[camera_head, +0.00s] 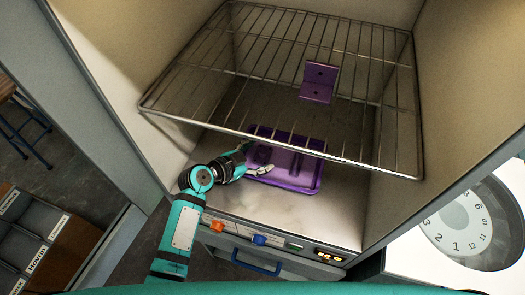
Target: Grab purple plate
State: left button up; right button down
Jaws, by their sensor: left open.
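A purple plate (299,175), shaped like a shallow tray with a raised rim, lies on the floor of the open cabinet under a wire rack. The rack's front bars cross in front of its far part. My left gripper (262,160) is open at the plate's left edge, with its lower finger over the plate's near left corner. I cannot tell whether it touches the plate. A second purple piece, a bent bracket with two holes (319,82), sits up on the rack. My right gripper is not in view.
The wire rack (405,150) spans the cabinet above my left gripper, with little height between. Cabinet walls close in on both sides. Below the opening is a panel with coloured switches (259,239) and a blue handle (256,263). A round dial (462,225) stands at right, labelled bins (40,240) at left.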

pick_arm(q)
jog(key=shift+x, duration=0.85)
jog(key=shift+s, duration=0.1)
jog(key=shift+f, duration=0.1)
jog(key=shift+c, duration=0.2)
